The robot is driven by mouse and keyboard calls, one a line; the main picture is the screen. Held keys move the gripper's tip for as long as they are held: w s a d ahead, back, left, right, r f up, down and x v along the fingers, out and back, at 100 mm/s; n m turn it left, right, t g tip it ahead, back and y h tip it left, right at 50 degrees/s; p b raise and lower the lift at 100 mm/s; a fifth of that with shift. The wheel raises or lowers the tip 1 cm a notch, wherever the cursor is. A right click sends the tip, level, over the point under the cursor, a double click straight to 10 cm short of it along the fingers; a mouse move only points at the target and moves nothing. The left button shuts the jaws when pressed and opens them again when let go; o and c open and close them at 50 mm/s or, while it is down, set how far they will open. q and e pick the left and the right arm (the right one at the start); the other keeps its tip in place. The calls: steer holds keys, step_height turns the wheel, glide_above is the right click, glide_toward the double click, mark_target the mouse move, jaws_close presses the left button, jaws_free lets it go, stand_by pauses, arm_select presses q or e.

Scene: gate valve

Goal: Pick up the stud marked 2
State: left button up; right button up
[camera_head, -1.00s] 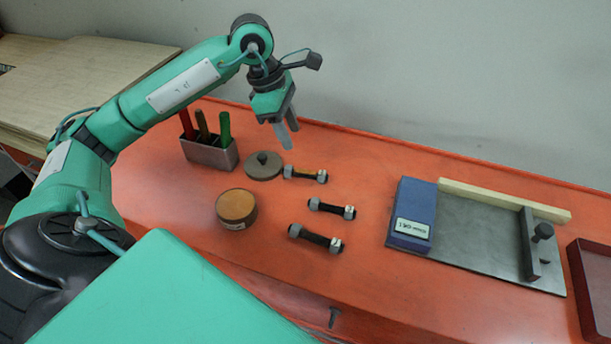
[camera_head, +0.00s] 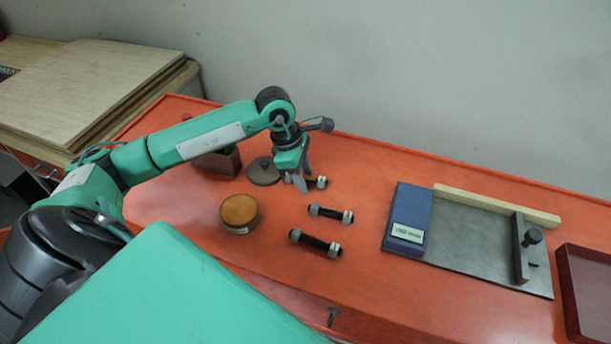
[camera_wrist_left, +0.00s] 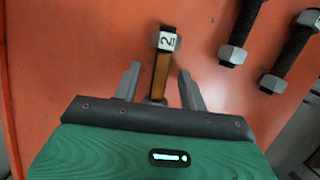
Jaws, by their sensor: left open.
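The stud marked 2 (camera_wrist_left: 161,65) has a brass-coloured shank and a white label reading 2 in the left wrist view. It lies on the orange bench, between and ahead of my left fingers. In the head view its labelled end (camera_head: 321,182) shows, the rest being hidden behind the fingers. My left gripper (camera_head: 301,185) is open, pointing down over the stud; its fingers (camera_wrist_left: 158,82) stand on either side of the shank, apart from it in the left wrist view. Two dark studs (camera_head: 331,214) (camera_head: 315,242) lie nearer the front. My right gripper is not in view.
A round tan tin (camera_head: 239,211) and a grey lidded disc (camera_head: 263,171) sit left of the studs. A metal holder (camera_head: 222,163) stands behind my left arm. A blue block (camera_head: 408,210) on a steel plate (camera_head: 470,250) and a dark red tray (camera_head: 590,290) are at right.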

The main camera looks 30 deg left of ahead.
arm_select(q)
jaws_close()
stand_by(0.3)
